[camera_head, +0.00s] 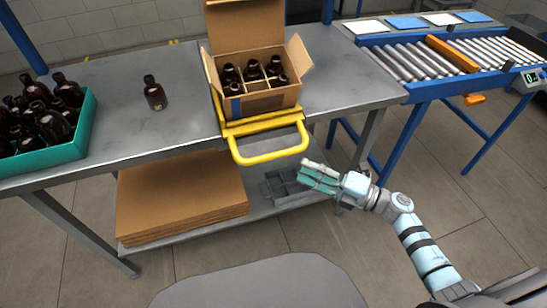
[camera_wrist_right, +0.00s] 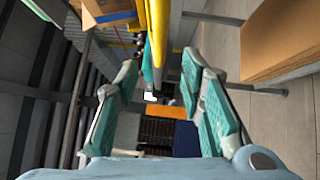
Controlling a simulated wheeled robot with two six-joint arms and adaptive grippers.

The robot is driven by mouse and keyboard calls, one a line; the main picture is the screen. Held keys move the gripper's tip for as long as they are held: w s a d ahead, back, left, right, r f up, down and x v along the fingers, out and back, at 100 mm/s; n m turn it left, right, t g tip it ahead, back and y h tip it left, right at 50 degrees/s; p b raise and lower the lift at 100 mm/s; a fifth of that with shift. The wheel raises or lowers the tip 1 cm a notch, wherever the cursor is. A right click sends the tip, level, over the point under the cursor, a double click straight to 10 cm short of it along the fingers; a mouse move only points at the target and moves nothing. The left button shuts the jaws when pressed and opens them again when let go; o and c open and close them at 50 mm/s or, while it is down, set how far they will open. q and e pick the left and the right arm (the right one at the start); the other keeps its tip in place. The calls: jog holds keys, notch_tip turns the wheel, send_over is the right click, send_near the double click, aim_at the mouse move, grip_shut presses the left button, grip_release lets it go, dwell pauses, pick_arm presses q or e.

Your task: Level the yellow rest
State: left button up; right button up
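The yellow rest (camera_head: 262,124) sits at the table's front edge under an open cardboard box (camera_head: 268,104). Its yellow loop handle (camera_head: 270,157) sticks out past the edge and appears to slope down towards me. Several dark bottles (camera_head: 252,72) stand in the box. My right gripper (camera_head: 318,178) is just below and right of the handle, apart from it. In the right wrist view my gripper (camera_wrist_right: 162,92) has its teal fingers spread with nothing held, and yellow bars (camera_wrist_right: 158,32) show at the top, beyond the fingers. My left gripper is out of view.
A teal crate (camera_head: 82,138) of amber bottles stands at the left, and one bottle (camera_head: 155,94) stands alone on the grey table (camera_head: 185,115). Flat cardboard (camera_head: 180,195) and a grey divided tray (camera_head: 283,186) lie on the lower shelf. A roller conveyor (camera_head: 420,62) is at the right.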

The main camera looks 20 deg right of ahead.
aim_at(278, 157)
jog(key=x, duration=1)
jog(key=shift+w+a+r, duration=0.1)
jog(key=shift+w+a, duration=0.05)
grip_shut()
